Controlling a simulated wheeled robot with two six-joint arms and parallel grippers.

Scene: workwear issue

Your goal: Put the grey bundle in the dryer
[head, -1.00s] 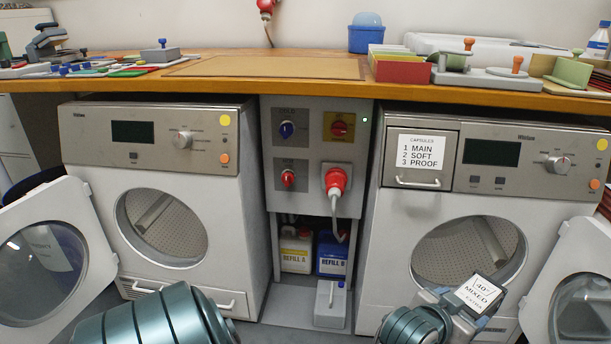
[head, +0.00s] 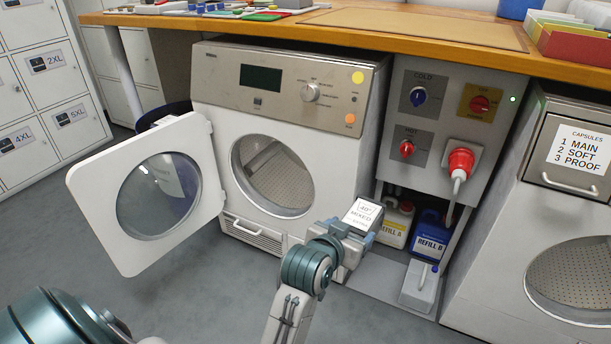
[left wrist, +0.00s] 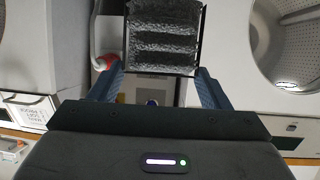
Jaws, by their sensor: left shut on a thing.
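My left gripper (head: 357,232) is at the lower middle of the head view, in front of the left machine's lower right corner. In the left wrist view, its two blue-grey fingers (left wrist: 161,80) are closed on the sides of the grey bundle (left wrist: 163,42), which has a dark rough face with several ridges. A white card marked 40° MIXED (head: 363,213) shows on top at the gripper in the head view. My right gripper is out of view.
The right machine (head: 575,195) has a CAPSULES drawer (head: 583,150). Between the machines are a control panel with a red plug (head: 460,161) and refill bottles (head: 429,236). A wooden counter (head: 400,28) runs above. The floor (head: 200,280) before the open door is clear.

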